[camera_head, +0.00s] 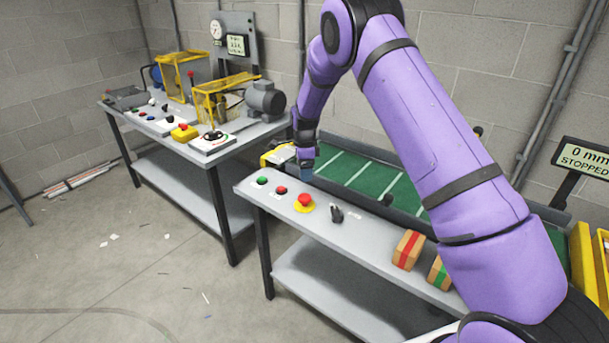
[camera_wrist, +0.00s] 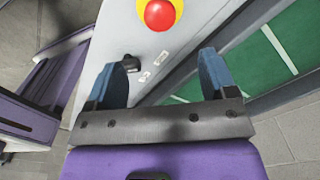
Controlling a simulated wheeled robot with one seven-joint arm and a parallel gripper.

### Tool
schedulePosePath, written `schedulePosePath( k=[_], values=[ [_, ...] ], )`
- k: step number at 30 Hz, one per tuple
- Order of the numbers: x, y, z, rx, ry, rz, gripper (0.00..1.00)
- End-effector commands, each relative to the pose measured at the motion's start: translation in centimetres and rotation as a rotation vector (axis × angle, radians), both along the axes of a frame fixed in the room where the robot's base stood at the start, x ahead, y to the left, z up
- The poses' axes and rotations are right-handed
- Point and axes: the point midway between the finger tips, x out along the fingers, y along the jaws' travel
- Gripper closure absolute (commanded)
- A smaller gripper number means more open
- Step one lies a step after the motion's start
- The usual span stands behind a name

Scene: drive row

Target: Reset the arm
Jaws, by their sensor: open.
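My purple arm reaches from the right side of the head view over the near bench. My gripper (camera_head: 305,169) points down at the bench's left end, by the conveyor. In the wrist view my gripper (camera_wrist: 162,75) has its two blue fingers wide apart with nothing between them. A red emergency button on a yellow base (camera_wrist: 160,13) lies beyond the fingertips, and it also shows in the head view (camera_head: 305,201). A black switch (camera_wrist: 131,62) sits just beside the left finger.
The near bench (camera_head: 330,244) carries a green button (camera_head: 262,180), a red button (camera_head: 281,190), and boxes with a red stripe (camera_head: 408,250) and a green stripe (camera_head: 437,273). A green conveyor (camera_head: 350,171) runs behind. A second bench (camera_head: 222,161) with yellow guards stands left. A display (camera_head: 584,158) reads "0 mm STOPPED". Floor at left is mostly open.

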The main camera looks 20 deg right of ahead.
Motion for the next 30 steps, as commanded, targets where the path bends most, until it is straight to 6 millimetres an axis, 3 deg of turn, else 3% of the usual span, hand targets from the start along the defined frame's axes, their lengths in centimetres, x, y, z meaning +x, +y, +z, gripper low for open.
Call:
schedulePosePath(
  k=[9,13,20,30],
  values=[
    [0.0,0.0,0.2,0.0,-0.001,0.002,0.22],
    [-0.4,-0.2,1.9,0.004,-0.011,0.03,0.22],
    [-3.0,-1.1,9.8,0.021,-0.059,0.193,0.22],
    [-9.7,-2.6,21.2,0.018,-0.144,0.486,0.22]
  ],
)
